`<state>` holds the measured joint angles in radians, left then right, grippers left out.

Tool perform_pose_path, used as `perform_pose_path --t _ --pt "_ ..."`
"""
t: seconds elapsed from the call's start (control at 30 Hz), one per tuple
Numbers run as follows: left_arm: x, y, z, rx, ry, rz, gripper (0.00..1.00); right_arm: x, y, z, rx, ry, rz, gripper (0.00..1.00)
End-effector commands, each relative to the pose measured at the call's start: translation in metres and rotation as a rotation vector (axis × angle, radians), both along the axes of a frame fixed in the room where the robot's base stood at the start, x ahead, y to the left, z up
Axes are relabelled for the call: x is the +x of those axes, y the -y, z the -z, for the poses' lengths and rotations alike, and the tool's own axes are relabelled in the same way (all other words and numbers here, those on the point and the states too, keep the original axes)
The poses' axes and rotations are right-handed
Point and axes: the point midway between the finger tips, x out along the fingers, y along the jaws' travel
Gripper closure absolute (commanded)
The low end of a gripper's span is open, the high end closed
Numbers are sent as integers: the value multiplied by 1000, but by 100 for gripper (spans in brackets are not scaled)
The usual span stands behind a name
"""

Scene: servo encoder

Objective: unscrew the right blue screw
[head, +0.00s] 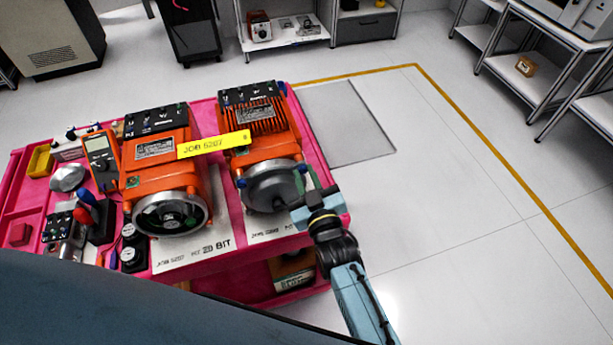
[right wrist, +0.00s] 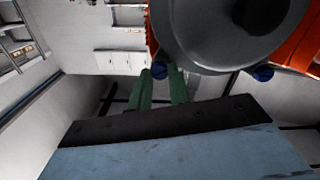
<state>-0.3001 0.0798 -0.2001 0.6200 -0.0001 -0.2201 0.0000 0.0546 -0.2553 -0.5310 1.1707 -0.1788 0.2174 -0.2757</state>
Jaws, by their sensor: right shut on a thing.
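Two orange servo motors stand on a pink cart. The right servo motor (head: 262,135) has a round grey encoder cover (head: 268,188) on its near face; the cover (right wrist: 225,35) also fills the top of the right wrist view. A blue screw (right wrist: 158,70) sits at the cover's lower rim there, between the two green fingertips. A second blue screw (right wrist: 263,73) is farther right along the rim, apart from the fingers. My right gripper (right wrist: 160,72) is shut on the first screw; in the head view, my right gripper (head: 308,182) is at the cover's right side. My left gripper is not in view.
The left servo motor (head: 162,165) stands close by, with a yellow job label (head: 213,144) spanning toward the right motor. A multimeter (head: 101,158) and small tools crowd the cart's left side. The floor right of the cart is free; shelves (head: 530,80) stand farther off.

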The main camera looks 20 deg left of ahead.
Motion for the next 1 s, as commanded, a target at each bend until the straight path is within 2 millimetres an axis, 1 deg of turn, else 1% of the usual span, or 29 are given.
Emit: perform_pose_path --t 0.47,1.0 --pt "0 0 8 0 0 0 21 1 -1 0 -374 257 2 100" --pt "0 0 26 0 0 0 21 1 -1 0 -800 544 5 100"
